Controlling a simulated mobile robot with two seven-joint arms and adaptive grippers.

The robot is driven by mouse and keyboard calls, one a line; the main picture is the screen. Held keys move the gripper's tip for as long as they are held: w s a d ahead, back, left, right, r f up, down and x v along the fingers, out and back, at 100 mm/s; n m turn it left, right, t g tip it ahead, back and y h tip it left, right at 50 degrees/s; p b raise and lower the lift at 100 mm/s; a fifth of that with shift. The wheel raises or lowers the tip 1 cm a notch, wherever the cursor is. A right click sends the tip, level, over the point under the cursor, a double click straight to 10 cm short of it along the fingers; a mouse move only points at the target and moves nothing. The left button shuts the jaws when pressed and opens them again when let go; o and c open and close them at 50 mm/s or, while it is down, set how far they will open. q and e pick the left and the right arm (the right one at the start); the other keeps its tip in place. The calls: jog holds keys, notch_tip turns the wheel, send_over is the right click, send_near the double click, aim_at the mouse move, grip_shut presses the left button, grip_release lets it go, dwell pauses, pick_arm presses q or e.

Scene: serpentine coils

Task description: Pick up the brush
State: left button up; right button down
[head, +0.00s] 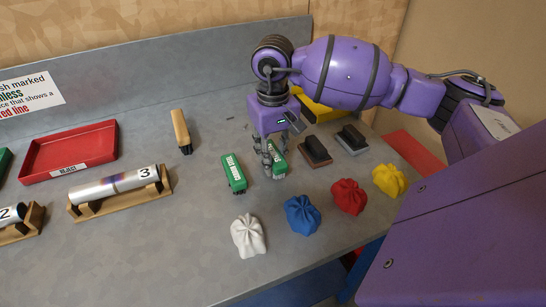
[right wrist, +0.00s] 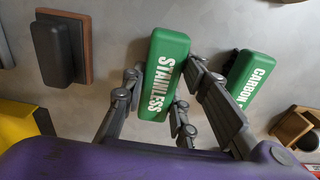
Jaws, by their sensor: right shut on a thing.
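A green brush marked STAINLESS (right wrist: 163,75) sits between the fingers of my right gripper (head: 268,158). It also shows as a green brush in the head view (head: 279,163), partly hidden by the fingers. The right gripper is shut on it, low over the grey table. A second green brush (head: 233,173), marked CARBON in the right wrist view (right wrist: 251,77), lies to its left in the head view. A wooden-handled brush with dark bristles (head: 181,128) lies farther left. My left gripper is not in view.
Two dark-topped blocks (head: 315,151) (head: 352,138) sit right of the gripper. White (head: 248,235), blue (head: 301,215), red (head: 348,196) and yellow (head: 389,180) cloths line the front. A red tray (head: 70,150) and pipe on a wooden cradle (head: 120,198) stand left.

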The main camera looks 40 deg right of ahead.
jog(key=s+a+r+b, duration=0.1)
jog(key=s+a+r, duration=0.7)
jog(key=a+r, duration=0.3)
jog(key=shift+a+r, duration=0.2)
jog(key=shift+r, duration=0.4)
jog(key=shift+s, duration=0.1)
